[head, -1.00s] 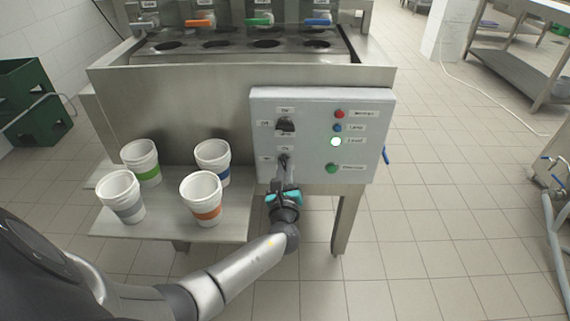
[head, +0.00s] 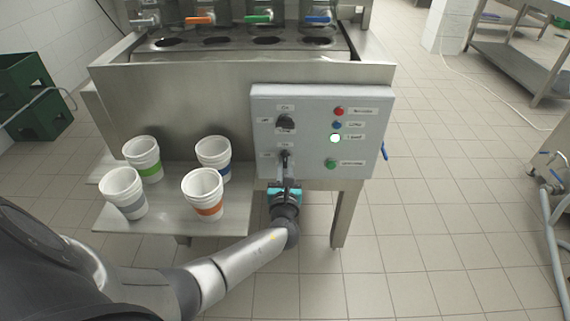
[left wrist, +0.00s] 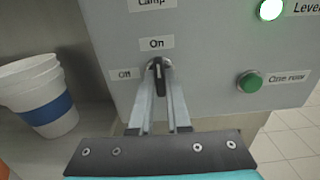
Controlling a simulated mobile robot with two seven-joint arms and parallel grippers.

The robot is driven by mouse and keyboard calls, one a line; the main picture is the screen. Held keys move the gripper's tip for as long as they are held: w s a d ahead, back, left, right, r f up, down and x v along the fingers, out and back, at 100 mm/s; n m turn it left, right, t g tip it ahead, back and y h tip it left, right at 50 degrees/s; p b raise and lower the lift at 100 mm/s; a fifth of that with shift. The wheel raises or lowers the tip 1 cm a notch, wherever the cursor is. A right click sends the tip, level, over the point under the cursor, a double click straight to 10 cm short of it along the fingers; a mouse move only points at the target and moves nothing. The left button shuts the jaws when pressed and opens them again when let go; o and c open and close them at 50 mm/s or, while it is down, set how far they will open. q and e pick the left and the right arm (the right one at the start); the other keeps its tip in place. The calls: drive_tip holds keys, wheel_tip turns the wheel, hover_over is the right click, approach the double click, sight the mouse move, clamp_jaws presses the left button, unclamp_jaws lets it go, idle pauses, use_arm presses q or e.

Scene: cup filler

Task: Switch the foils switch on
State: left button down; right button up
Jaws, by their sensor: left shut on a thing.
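The grey control panel (head: 315,100) has two black rotary switches on its left side. My left gripper (left wrist: 161,72) is shut on the lower switch (left wrist: 157,83), between labels "On" above and "Off" to its left. In the left wrist view, the knob stands about upright, toward "On". The lower switch (head: 285,154) also shows in the head view, with my left gripper (head: 284,164) coming from below. My gripper hides any name label under this switch, so I cannot read whether it says foils. My right gripper is not in view.
The upper switch (head: 285,121) has a "Lamp" label below it. A white-green light (head: 335,138) marked "Level" is lit. A green button (left wrist: 250,82) is on the right. Several stacks of white cups stand on the shelf (head: 150,222) to the left.

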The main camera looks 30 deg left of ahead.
use_arm(q)
drive_tip(key=c, duration=0.9)
unclamp_jaws()
drive_tip(key=shift+s, duration=0.1)
drive_tip(key=shift+s+d, duration=0.15)
drive_tip(key=p+v, duration=0.4)
drive_tip(key=v, duration=1)
drive_tip(key=shift+s+d, duration=0.1)
drive_tip(key=shift+s, duration=0.3)
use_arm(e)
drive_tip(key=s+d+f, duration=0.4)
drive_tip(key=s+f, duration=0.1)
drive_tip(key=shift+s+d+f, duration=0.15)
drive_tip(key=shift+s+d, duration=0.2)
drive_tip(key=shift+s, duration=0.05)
